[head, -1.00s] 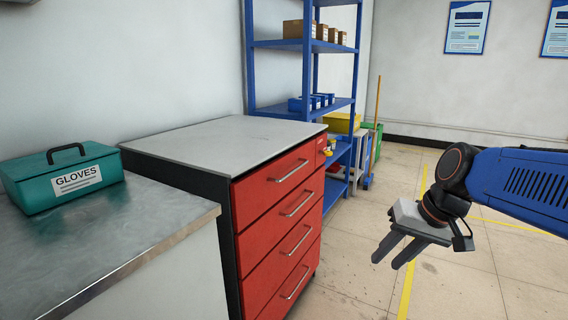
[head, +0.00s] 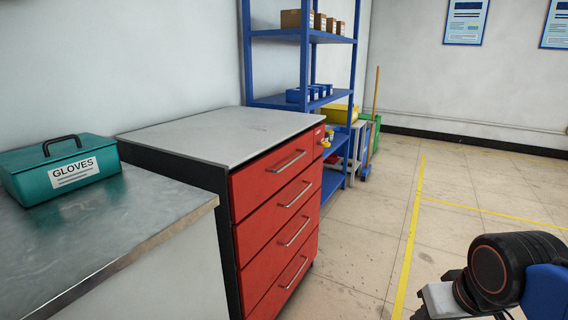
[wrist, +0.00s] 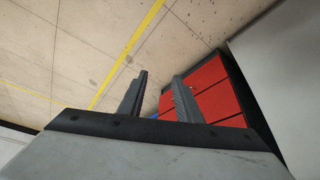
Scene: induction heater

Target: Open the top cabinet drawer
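The red drawer cabinet (head: 273,225) stands in the middle of the head view, with a grey top and several red drawers. Its top drawer (head: 262,184) is closed flush and has a silver bar handle (head: 287,162). The cabinet's red drawer fronts also show in the wrist view (wrist: 213,94). My gripper shows in the wrist view (wrist: 160,100) with its two fingers apart and nothing between them. In the head view only its wrist end shows at the lower right; the fingers are out of frame. It is well apart from the cabinet.
A metal counter (head: 110,234) with a teal gloves box (head: 62,170) stands left of the cabinet. A blue shelf rack (head: 302,60) with boxes stands behind it. The tiled floor (head: 365,235) right of the cabinet is clear, with yellow lines.

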